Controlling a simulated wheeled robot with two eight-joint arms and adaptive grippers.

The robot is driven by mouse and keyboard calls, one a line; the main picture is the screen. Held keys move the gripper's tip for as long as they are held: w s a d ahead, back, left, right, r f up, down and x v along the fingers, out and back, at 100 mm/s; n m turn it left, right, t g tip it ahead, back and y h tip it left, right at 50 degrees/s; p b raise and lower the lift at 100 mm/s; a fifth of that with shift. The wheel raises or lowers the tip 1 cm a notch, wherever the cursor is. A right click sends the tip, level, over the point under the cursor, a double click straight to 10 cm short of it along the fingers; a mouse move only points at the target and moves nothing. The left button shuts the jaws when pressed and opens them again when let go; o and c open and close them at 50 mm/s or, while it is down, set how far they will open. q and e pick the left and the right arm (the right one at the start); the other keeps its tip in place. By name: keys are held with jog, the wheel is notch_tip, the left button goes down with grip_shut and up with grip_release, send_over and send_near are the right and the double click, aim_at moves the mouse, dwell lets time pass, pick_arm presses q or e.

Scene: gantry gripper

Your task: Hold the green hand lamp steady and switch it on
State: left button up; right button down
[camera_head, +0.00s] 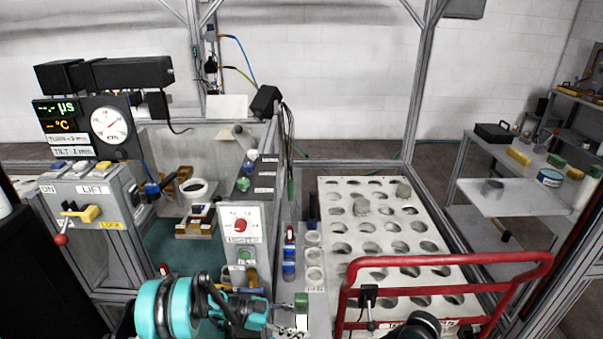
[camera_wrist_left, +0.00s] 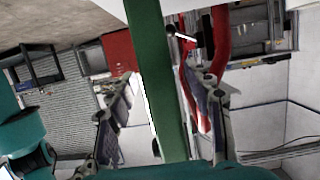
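The green hand lamp (camera_head: 302,300) stands upright at the bottom middle of the head view, with a green top and a pale face below. In the left wrist view it is a long green bar (camera_wrist_left: 158,75) with a white strip along one edge. My left gripper (camera_head: 292,332) is beside the lamp at the bottom of the head view. In the left wrist view its two fingers (camera_wrist_left: 168,82) are apart, one on each side of the bar, with a clear gap at the right finger. No switch can be made out. My right gripper is not clearly in view.
A red tubular rail (camera_head: 450,262) stands at the right, before a pale plate with several round holes (camera_head: 335,187).

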pick_arm(q)
jog(key=v, duration=1.2)
